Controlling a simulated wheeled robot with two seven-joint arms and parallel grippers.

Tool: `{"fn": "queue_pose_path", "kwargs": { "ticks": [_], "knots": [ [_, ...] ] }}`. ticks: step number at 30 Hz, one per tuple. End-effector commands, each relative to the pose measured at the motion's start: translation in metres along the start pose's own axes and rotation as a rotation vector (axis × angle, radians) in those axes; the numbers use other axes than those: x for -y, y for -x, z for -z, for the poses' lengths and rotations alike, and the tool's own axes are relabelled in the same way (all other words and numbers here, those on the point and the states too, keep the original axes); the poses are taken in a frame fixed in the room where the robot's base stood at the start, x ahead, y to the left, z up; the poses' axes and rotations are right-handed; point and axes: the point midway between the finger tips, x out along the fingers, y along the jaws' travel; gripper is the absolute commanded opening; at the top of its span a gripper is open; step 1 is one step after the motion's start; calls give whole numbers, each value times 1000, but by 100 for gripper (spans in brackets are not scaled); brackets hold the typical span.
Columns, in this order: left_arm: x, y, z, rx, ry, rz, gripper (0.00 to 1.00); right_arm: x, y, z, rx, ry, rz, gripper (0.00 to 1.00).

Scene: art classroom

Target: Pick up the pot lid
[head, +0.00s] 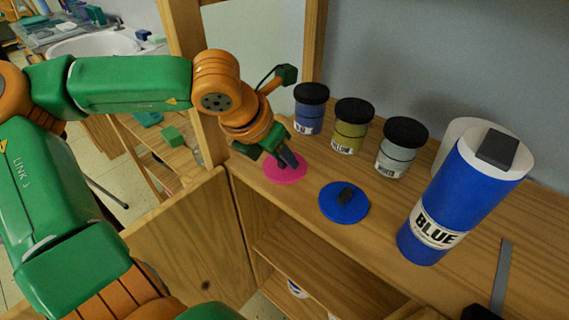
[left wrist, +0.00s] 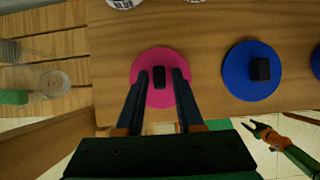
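A round pink lid (head: 285,168) with a dark knob lies flat on the wooden shelf top near its left end. It also shows in the left wrist view (left wrist: 143,94). A similar blue lid (head: 357,205) with a dark knob lies to its right, also seen in the left wrist view (left wrist: 237,86). My left gripper (head: 285,158) is at the pink lid. In the left wrist view its two fingers (left wrist: 160,80) are apart, one on each side of the knob, with gaps visible. My right gripper (left wrist: 262,130) shows small beyond the shelf edge, its fingers apart and empty.
Three jars with black lids, blue (head: 309,115), yellow (head: 348,133) and grey-white (head: 395,158), stand along the back. A tall blue bottle (head: 455,195) stands right, before a white cylinder (head: 450,140). A grey strip-like tool (head: 502,275) lies at the right.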

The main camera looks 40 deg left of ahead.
Motion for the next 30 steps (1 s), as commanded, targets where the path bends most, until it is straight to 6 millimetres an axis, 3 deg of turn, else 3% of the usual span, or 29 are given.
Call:
{"fn": "queue_pose_path", "kwargs": {
  "ticks": [1, 3, 17, 27, 30],
  "knots": [
    [0, 0, 0, 0, 0, 0, 20, 0, 0, 0, -1, 0, 0, 50],
    [0, 0, 0, 0, 0, 0, 1, 0, 0, 1, -1, 0, 0, 50],
    [0, 5, -1, 3, 1, -2, 0, 3, -3, 2, -5, -2, 4, 50],
    [0, 68, -35, 3, 1, -4, 0, 3, 9, 4, -5, -2, 4, 50],
    [0, 72, -13, 6, 0, 2, 0, 3, -4, 2, -5, -2, 4, 50]
  ]
}}
